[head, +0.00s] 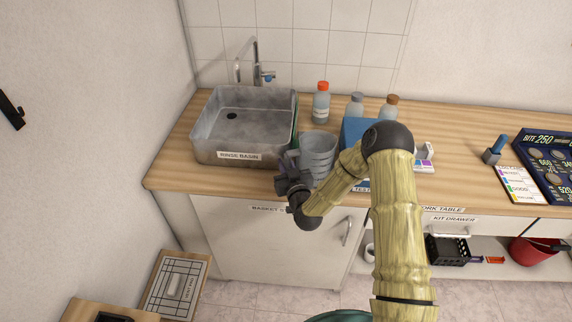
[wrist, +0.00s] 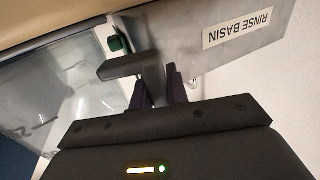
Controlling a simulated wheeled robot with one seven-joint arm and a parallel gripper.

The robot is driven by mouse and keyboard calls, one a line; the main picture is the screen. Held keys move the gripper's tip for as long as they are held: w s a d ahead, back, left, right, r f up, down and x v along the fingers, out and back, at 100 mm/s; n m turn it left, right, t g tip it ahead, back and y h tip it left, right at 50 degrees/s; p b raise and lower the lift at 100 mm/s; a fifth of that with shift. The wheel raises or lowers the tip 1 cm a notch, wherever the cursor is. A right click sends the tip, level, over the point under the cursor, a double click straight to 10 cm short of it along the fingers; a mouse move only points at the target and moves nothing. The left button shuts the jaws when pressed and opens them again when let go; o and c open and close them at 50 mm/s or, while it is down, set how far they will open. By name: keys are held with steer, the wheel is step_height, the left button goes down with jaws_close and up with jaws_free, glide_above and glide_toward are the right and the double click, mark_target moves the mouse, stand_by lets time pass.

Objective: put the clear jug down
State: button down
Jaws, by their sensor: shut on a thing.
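The clear jug (head: 319,147) is upright at the counter's front, just right of the rinse basin (head: 238,150). My gripper (head: 288,164) is at the jug's left side, shut on its handle. In the wrist view the jug's clear wall (wrist: 60,95) fills the left, and its grey handle (wrist: 128,66) reaches to my finger tips (wrist: 160,82). The jug's base is partly hidden by my arm, and I cannot tell whether it touches the counter.
The basin wall (wrist: 215,45) is close to my fingers. A green item (wrist: 118,42) is between basin and jug. A blue box (head: 357,132) is close on the jug's right. Several bottles (head: 321,103) stand behind. The wooden counter (head: 465,135) has free room farther right.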

steer(key=shift+f, duration=0.1)
steer(key=c, duration=1.4)
jaws_free()
steer(key=shift+o, duration=0.2)
steer(key=b+v, duration=0.2)
steer(key=v, duration=1)
steer(key=shift+b, duration=0.3)
